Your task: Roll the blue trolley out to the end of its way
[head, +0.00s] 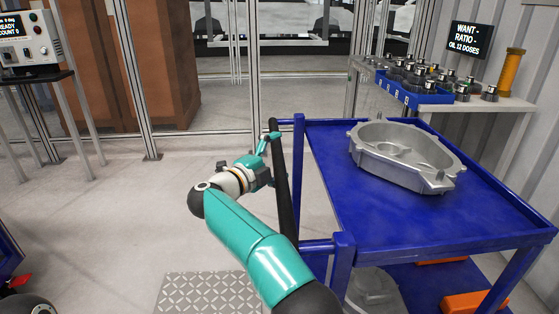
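The blue trolley (340,205) stands at the right, with a blue top deck, blue posts and a lower shelf. A black push bar (283,185) runs along its left side between two blue posts. My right arm reaches in from the bottom. My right gripper (269,142) is at the far part of the bar, with a teal finger against or just beside it. I cannot tell whether the fingers are closed around the bar. A grey metal housing (405,155) lies on the top deck. My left gripper is not in view.
A bench (515,103) with a blue tray (412,92) of dark metal parts stands behind the trolley, by the corrugated wall. Orange pieces (470,302) lie on the lower shelf. Grey floor (140,215) to the left is clear, with a tread plate (210,293) in front.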

